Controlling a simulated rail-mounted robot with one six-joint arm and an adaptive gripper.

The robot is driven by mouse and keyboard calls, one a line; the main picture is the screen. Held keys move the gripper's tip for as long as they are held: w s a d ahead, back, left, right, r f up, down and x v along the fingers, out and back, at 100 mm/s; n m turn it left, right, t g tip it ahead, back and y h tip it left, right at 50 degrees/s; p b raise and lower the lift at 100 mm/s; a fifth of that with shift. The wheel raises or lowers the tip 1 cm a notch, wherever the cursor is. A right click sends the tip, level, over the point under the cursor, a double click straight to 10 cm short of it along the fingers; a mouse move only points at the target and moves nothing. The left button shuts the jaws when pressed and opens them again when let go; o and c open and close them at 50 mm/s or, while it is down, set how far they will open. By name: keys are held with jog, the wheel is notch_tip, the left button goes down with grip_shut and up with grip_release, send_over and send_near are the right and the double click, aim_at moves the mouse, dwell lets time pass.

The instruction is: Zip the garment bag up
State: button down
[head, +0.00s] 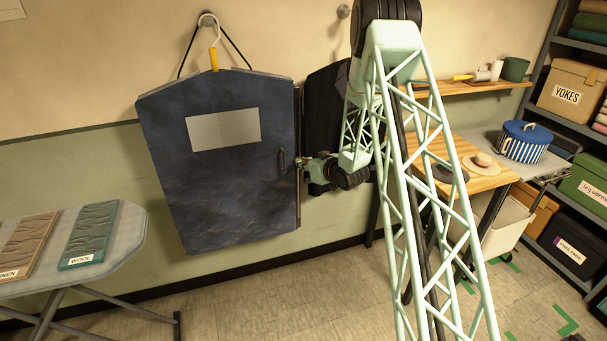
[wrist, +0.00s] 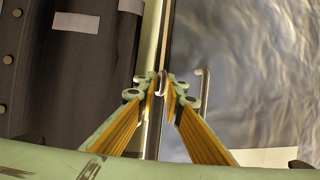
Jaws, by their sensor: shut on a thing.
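The dark blue garment bag (head: 225,190) hangs on the wall from a hanger with a yellow grip. It has a pale window and, near its right edge, a dark handle (head: 283,160). In the wrist view its blue front (wrist: 250,60) fills the right side, with the handle (wrist: 200,95) beside my fingers. My gripper (head: 304,162) is at the bag's right edge, about halfway up. In the wrist view my gripper (wrist: 161,84) is shut on a small, pale metal zip pull (wrist: 162,80) at the zip line. The zip's teeth are too small to make out.
A dark garment (head: 322,105) hangs close behind, right of the bag. An ironing board (head: 130,235) with fabric samples stands at lower left. A wooden table (head: 470,180) with hats and a shelf rack (head: 540,85) are at right. The floor below the bag is clear.

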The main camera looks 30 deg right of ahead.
jog(key=r+p, duration=0.2)
jog(key=r, duration=0.7)
jog(key=r+p, duration=0.2)
jog(key=r, duration=0.7)
jog(key=r+p, duration=0.3)
jog(key=r, duration=0.7)
jog(key=shift+w+a+r, duration=0.1)
jog(key=shift+a, duration=0.3)
jog(key=c, duration=2.9)
grip_release()
jog(key=shift+a+r, duration=0.2)
jog(key=shift+a, duration=0.05)
jog(key=shift+d+f, duration=0.1)
jog(key=shift+d, duration=0.05)
jog(key=shift+d+f, duration=0.1)
jog(key=shift+d, duration=0.1)
jog(key=shift+s+d, duration=0.1)
jog(key=shift+s, duration=0.15)
jog(key=shift+s+r, duration=0.2)
jog(key=shift+s, duration=0.2)
jog(key=shift+v, duration=5.4)
jog(key=shift+r, duration=0.1)
